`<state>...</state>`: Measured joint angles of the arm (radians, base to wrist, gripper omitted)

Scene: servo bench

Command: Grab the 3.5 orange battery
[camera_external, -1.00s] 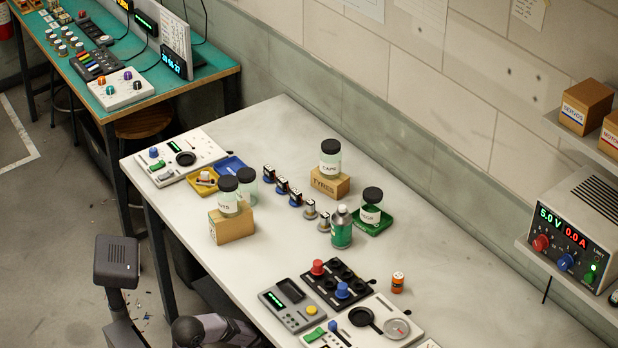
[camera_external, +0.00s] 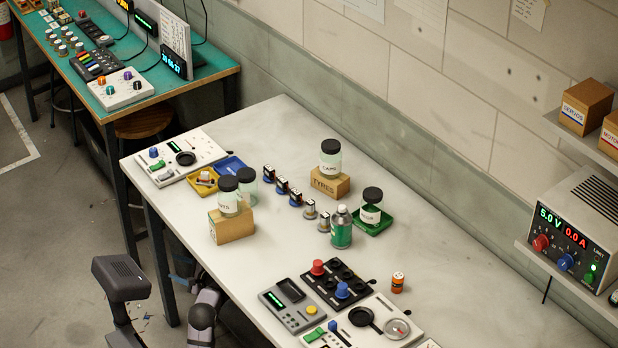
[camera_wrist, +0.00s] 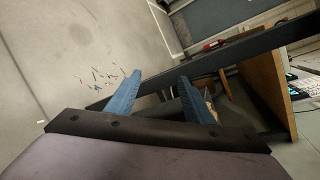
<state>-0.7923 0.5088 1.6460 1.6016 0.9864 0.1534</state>
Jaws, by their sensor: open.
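A small orange battery (camera_external: 398,283) stands upright on the white bench, to the right of the black panel with red and blue knobs. Its label is too small to read. It does not show in the wrist view. My gripper (camera_wrist: 160,76) shows in the wrist view with its two blue fingers spread and nothing between them. It points toward the floor and the dark bench frame, well away from the battery. In the external view my arm is low at the front left, beside the bench and below its top.
The bench's near edge and leg (camera_external: 160,260) stand close to my arm. Near the battery are a black knob panel (camera_external: 335,285), a grey meter (camera_external: 293,305) and a white panel with a dial (camera_external: 397,328). Bench right of the battery is clear.

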